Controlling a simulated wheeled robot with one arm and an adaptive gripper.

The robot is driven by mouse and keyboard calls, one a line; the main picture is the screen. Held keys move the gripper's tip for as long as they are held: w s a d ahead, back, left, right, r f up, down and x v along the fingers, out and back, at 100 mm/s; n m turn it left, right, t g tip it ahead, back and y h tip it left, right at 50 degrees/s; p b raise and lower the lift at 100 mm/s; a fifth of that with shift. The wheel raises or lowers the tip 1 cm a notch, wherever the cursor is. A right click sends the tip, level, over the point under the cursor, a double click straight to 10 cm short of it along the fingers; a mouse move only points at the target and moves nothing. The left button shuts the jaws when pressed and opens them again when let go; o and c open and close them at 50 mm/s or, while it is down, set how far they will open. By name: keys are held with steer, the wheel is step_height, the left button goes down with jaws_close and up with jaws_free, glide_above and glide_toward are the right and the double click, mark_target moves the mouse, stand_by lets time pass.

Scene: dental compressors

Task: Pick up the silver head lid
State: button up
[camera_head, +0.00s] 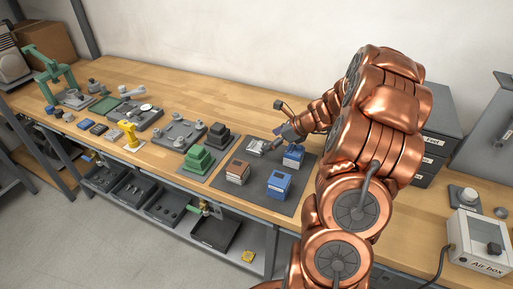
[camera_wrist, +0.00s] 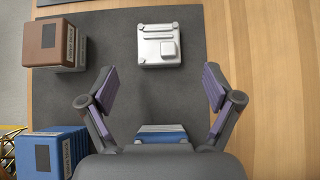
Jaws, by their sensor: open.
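The silver head lid (camera_wrist: 159,45) lies flat on the dark grey mat (camera_wrist: 110,85) in the wrist view, ahead of my gripper and slightly above the picture's middle. It also shows in the head view (camera_head: 257,146) as a small pale square block, close to the gripper. My gripper (camera_wrist: 158,92) is open and empty, its two purple-padded fingers spread wide on either side. The lid lies beyond the fingertips, roughly centred between them and not touching. In the head view my gripper (camera_head: 283,137) hangs over the mat.
A brown block (camera_wrist: 50,45) and a blue block (camera_wrist: 52,152) stand at the left of the wrist view. Another blue block (camera_wrist: 160,134) sits just under the gripper. In the head view, green (camera_head: 198,159) and black blocks (camera_head: 217,136) stand left of the mat.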

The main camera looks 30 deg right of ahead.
mark_target(257, 146)
steer(key=shift+a+p+x, duration=0.2)
steer(key=shift+p+x, duration=0.7)
steer(key=shift+x, duration=2.3)
steer(key=shift+w+r, duration=0.1)
steer(key=shift+r, duration=0.1)
steer(key=c, duration=1.3)
